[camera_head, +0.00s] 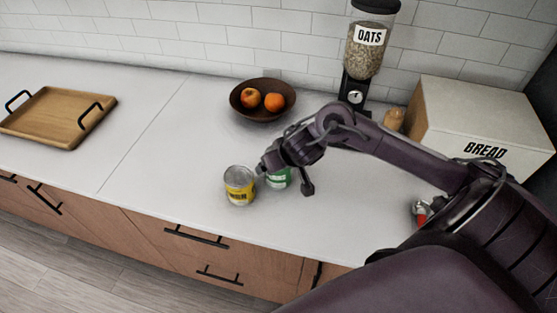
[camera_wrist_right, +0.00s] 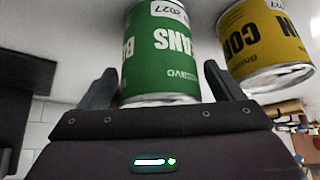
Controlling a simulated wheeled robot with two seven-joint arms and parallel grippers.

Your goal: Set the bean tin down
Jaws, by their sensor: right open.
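The green bean tin (camera_head: 277,180) stands on the white counter, partly hidden by my right gripper. In the right wrist view the bean tin (camera_wrist_right: 160,50) appears upside down between the two fingers, its label reading "BEANS". My right gripper (camera_head: 286,178) is open around it, with a small gap beside the tin at the right finger. The fingers of the right gripper also show in the wrist view (camera_wrist_right: 160,88). My left gripper is not in view.
A yellow corn tin (camera_head: 239,186) stands just left of the bean tin. A wooden tray (camera_head: 60,104) lies far left. The counter between tray and tins is clear.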

